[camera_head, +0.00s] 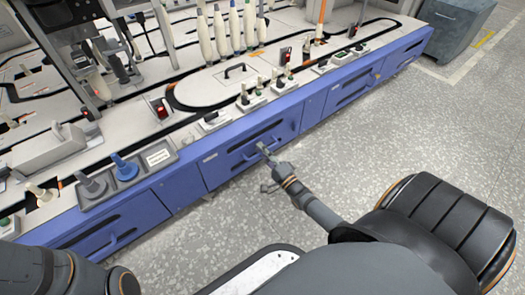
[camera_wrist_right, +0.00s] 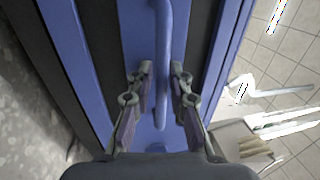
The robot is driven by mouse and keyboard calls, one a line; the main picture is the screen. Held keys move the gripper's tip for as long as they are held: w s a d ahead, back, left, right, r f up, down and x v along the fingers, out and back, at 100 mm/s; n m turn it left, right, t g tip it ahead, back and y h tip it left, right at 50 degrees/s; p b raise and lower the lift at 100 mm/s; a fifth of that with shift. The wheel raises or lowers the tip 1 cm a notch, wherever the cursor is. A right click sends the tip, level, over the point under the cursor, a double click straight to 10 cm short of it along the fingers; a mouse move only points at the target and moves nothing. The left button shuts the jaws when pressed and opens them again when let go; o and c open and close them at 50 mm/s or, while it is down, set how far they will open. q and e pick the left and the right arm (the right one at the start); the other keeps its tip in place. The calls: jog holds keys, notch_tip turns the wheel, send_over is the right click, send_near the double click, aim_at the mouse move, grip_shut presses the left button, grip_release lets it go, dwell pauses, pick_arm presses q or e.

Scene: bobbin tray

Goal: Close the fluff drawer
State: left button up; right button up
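The drawer front (camera_head: 222,171) is a blue panel with a dark slot and a bar handle, in the long blue front of the machine. I cannot tell how far it stands out, and no label names it as the fluff drawer. My right gripper (camera_head: 266,150) is at this front, by the handle. In the right wrist view the blue bar handle (camera_wrist_right: 164,45) runs between the two fingers of my right gripper (camera_wrist_right: 162,76). The fingers are apart, with gaps to the handle on both sides. My left gripper is out of view.
A grey tray (camera_head: 106,190) with grey and blue bobbins sits on the machine's edge at left. Several cream bobbins (camera_head: 221,36) stand at the back. Other blue panels (camera_head: 350,85) adjoin on both sides. The speckled floor (camera_head: 400,140) in front is clear. A grey cabinet (camera_head: 452,35) stands at upper right.

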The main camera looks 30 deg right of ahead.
jog(key=v, duration=1.2)
